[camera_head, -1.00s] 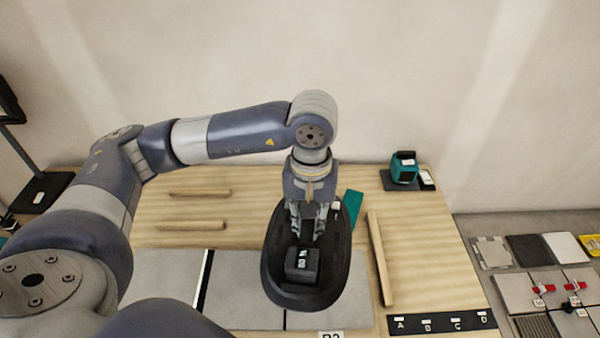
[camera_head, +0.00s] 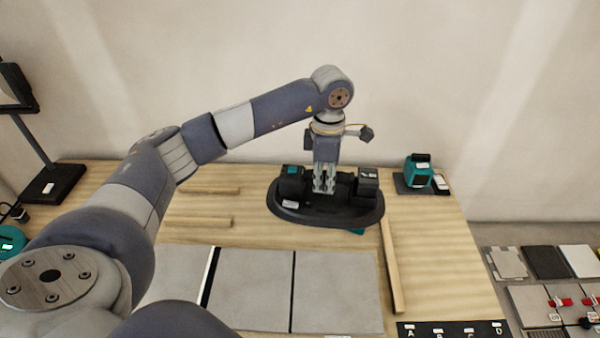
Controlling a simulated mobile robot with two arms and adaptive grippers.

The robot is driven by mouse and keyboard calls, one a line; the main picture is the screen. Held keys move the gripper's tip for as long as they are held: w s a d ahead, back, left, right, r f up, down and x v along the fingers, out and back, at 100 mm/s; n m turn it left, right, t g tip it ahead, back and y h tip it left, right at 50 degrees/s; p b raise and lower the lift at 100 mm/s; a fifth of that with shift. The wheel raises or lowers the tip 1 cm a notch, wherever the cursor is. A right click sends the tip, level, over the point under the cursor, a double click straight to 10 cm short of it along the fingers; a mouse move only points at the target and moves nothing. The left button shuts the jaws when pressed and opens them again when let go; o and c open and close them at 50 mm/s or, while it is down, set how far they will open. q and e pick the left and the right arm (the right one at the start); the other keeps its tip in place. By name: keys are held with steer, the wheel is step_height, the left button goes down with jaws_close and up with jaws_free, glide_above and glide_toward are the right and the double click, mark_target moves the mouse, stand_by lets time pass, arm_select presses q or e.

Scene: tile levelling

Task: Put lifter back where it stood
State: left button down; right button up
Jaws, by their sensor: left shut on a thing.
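The lifter (camera_head: 325,212) is a black oval device with a dark raised body and a teal part at its left end. My left gripper (camera_head: 324,188) is shut on the middle of it, pointing down from above. The lifter is over the back part of the wooden table, behind the grey tiles; I cannot tell whether it touches the wood. A teal piece (camera_head: 357,231) shows just under its front edge, mostly hidden. My right gripper is not in view.
Grey tiles (camera_head: 337,291) lie at the front. Wooden strips (camera_head: 207,190) lie left of the lifter, and another strip (camera_head: 392,265) lies to its right. A teal device (camera_head: 418,170) stands at the back right. A black lettered strip (camera_head: 453,329) lies at the front right.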

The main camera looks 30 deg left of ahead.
arm_select(q)
steer(key=w+a+f+n, duration=0.1)
steer(key=n, duration=0.1)
steer(key=w+a+n, duration=0.1)
steer(key=a+n, duration=0.1)
steer(key=n, duration=0.1)
steer(key=w+a+f+n+b, duration=0.1)
steer(key=n, duration=0.1)
steer(key=shift+w+a+f+n, duration=0.15)
steer(key=shift+w+f+n, duration=0.2)
steer(key=shift+n, duration=0.05)
steer(key=shift+w+a+f+n+b, duration=0.45)
steer(key=shift+a+f+n+b, duration=0.6)
steer(key=shift+f+n, duration=0.7)
steer(key=shift+w+a+f+n+b, duration=0.4)
steer(key=shift+a+f+n+b, duration=0.65)
steer(key=shift+f+n, duration=0.7)
steer(key=shift+w+a+f+n+b, duration=0.45)
steer(key=shift+a+f+n+b, duration=0.4)
steer(key=shift+a+f+n, duration=0.85)
steer(key=shift+d+r+n, duration=0.15)
steer(key=shift+d+n, duration=0.15)
steer(key=shift+d, duration=0.2)
steer(key=shift+f, duration=0.3)
steer(key=shift+f, duration=0.45)
